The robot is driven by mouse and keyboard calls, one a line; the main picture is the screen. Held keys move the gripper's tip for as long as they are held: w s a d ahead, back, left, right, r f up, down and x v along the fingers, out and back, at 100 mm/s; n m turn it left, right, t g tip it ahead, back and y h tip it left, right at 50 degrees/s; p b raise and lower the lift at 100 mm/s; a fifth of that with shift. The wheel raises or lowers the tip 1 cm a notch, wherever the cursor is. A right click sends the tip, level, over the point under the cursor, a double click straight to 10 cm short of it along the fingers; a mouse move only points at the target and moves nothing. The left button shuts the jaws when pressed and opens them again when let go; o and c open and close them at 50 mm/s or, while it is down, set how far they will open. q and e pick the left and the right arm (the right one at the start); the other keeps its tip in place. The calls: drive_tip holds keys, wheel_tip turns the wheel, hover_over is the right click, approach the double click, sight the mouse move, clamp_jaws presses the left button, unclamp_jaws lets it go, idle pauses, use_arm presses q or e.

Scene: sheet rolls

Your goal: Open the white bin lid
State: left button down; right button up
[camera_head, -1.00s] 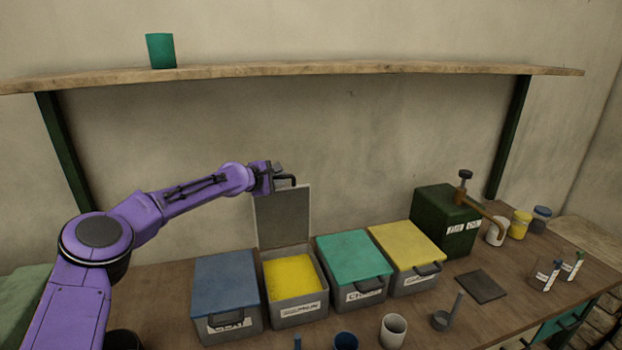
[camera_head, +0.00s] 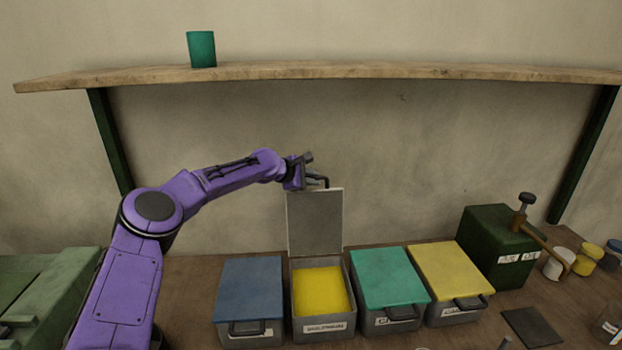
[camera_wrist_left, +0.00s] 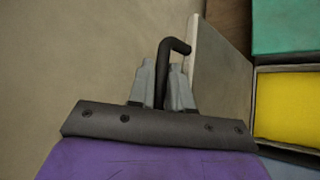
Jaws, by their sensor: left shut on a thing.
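The white bin (camera_head: 323,327) stands on the bench with a yellow fill (camera_head: 320,291) inside and a label on its front. Its lid (camera_head: 315,222) stands upright at the bin's back edge, grey inner face toward me. My left gripper (camera_head: 316,172) is shut on the dark lid handle (camera_head: 325,181) at the lid's top edge. In the left wrist view the gripper's two grey fingers (camera_wrist_left: 162,86) close around the bent black handle (camera_wrist_left: 178,46), and the lid (camera_wrist_left: 219,80) shows edge-on beside them. My right gripper is not in view.
A blue-lidded bin (camera_head: 250,287) stands left of the white bin. A teal-lidded bin (camera_head: 386,277) and a yellow-lidded bin (camera_head: 447,269) stand to its right, both closed. A dark green box (camera_head: 494,241) is further right. A shelf (camera_head: 330,71) with a green cup (camera_head: 201,49) spans the wall above.

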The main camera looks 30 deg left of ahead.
use_arm(q)
drive_tip(key=c, duration=1.1)
unclamp_jaws()
drive_tip(key=shift+d, duration=0.1)
drive_tip(key=shift+c, duration=0.2)
drive_tip(key=shift+s+r, duration=0.1)
drive_tip(key=shift+s+r, duration=0.15)
drive_tip(key=shift+s, duration=0.1)
drive_tip(key=b+v, duration=0.3)
drive_tip(key=v, duration=0.6)
drive_tip(key=shift+s+a+r, duration=0.2)
drive_tip(key=shift+s+r, duration=0.05)
drive_tip(key=shift+s, duration=0.05)
